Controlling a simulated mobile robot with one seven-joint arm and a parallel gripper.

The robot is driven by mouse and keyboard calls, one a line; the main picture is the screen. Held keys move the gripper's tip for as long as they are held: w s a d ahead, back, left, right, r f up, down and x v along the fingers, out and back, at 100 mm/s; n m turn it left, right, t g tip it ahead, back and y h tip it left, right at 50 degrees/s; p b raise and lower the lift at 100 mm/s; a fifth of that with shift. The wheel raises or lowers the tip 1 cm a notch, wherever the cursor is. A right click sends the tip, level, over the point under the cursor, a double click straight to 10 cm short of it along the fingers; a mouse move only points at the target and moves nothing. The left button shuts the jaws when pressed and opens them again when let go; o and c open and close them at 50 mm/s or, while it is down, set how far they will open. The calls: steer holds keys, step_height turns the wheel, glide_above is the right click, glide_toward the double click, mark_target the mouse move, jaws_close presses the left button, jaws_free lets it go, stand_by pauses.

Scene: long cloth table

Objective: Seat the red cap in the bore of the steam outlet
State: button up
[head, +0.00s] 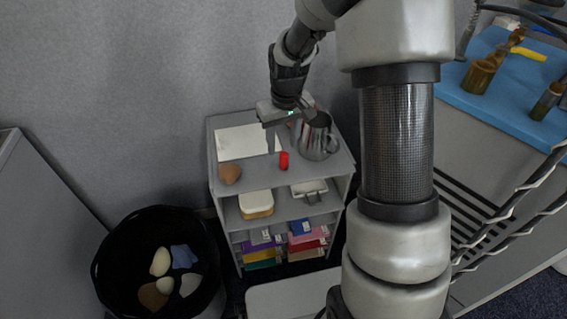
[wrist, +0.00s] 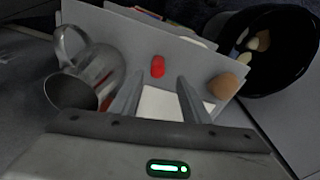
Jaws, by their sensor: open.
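The red cap (head: 283,160) stands on the grey top shelf of a small unit, near its front edge. In the wrist view the red cap (wrist: 158,66) shows just beyond the fingertips, between their lines. My gripper (head: 284,141) is open and empty, pointing down over the shelf top; its two fingers (wrist: 161,80) are apart in the wrist view. The cap is not between the fingers as far as I can see. I cannot make out the steam outlet or its bore in either view.
A metal pitcher (head: 318,140) stands close right of the gripper. A white sheet (head: 240,143) and a brown rounded object (head: 229,174) are left. Lower shelves hold boxes. A black bin (head: 112,262) stands front left; a blue-topped counter (head: 480,62) is right.

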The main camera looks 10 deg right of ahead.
mark_target(284, 154)
steer(key=shift+w+d+f+b, duration=0.15)
steer(key=shift+f+b, duration=0.3)
steer(key=shift+f, duration=1.05)
steer(key=shift+w+d+f+b, duration=0.15)
steer(key=shift+f+b, duration=0.3)
steer(key=shift+f, duration=1.05)
steer(key=shift+a, duration=0.1)
jaws_close()
